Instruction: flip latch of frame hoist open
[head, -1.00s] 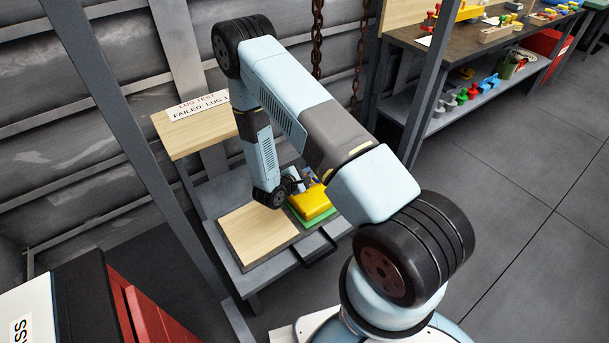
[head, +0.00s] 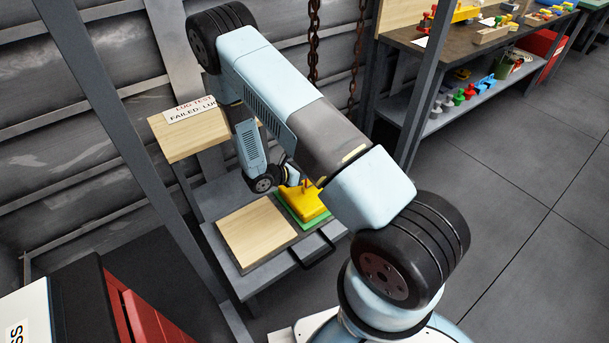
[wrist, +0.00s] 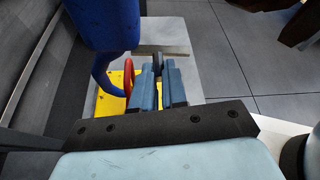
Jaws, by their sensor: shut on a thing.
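The blue hook of the frame hoist (wrist: 103,25) fills the upper left of the wrist view, its curved tip pointing down. A red ring (wrist: 129,78) stands at the hook's mouth, over a yellow part (wrist: 108,104). My gripper (wrist: 159,76) is right of the hook, its two blue fingers close together around a thin dark piece (wrist: 158,62), which looks like the latch. How the latch joins the hook is hidden. In the head view my arm hides the hook and fingertips; the yellow part (head: 304,203) shows on a green mat (head: 292,218).
A wooden board (head: 255,232) lies left of the mat on the grey bench. A wooden shelf with a lug test sign (head: 195,110) stands behind. Rusty chains (head: 314,45) hang behind my arm. A grey post (head: 130,150) stands at left; open floor lies at right.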

